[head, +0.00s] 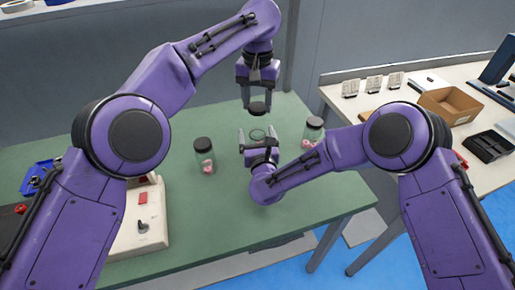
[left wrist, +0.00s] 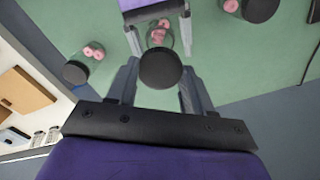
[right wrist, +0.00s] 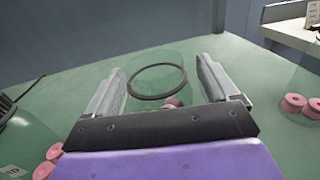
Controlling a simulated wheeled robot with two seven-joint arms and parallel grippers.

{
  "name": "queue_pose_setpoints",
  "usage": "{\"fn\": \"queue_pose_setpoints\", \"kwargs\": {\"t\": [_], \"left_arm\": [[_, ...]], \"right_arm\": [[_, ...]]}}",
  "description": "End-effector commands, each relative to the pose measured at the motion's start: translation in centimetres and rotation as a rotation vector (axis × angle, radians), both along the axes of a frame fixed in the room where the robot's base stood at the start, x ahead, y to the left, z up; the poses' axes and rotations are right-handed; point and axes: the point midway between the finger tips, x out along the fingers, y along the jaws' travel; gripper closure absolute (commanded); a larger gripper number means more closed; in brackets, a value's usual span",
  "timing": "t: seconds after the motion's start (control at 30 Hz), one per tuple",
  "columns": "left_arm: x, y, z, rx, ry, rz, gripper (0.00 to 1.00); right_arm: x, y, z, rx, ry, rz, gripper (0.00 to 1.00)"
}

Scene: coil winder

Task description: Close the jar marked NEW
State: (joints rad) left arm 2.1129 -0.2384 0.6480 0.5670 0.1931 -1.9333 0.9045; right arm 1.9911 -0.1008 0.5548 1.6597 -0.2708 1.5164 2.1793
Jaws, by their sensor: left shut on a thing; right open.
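My left gripper (head: 257,98) is shut on a black round lid (head: 258,108), held level above an open glass jar. The lid also shows between the fingertips in the left wrist view (left wrist: 160,69). The open jar (right wrist: 158,82) has a dark ring at its mouth and pink spools inside. It stands between the spread fingers of my right gripper (head: 258,138), which is open; I cannot tell whether they touch the glass. No NEW mark is readable on this jar. In the head view my right gripper hides most of it.
A jar with a black lid (head: 204,157) stands to the left and another lidded jar (head: 313,130) to the right, both holding pink spools. A white machine base (head: 140,225) is at the front left. A side table holds a cardboard box (head: 449,104).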

Motion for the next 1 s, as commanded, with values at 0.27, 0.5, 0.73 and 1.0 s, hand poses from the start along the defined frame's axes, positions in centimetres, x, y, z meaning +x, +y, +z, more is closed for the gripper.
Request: {"fn": "queue_pose_setpoints", "kwargs": {"t": [0.27,0.5,0.73,1.0], "left_arm": [[0.0,0.0,0.0,0.000,0.000,0.000,0.77],[0.0,0.0,-0.1,0.000,0.001,0.000,0.77],[-0.2,0.1,-3.1,0.004,0.002,0.001,0.77],[-0.3,0.0,-5.0,0.001,0.000,0.000,0.77]], "right_arm": [[0.0,0.0,0.0,-0.001,0.000,0.000,0.29],[0.0,0.0,0.0,-0.001,0.000,0.000,0.93],[0.0,0.0,0.0,-0.001,0.000,0.000,0.93],[0.0,0.0,0.0,-0.001,-0.001,0.000,0.93]]}}
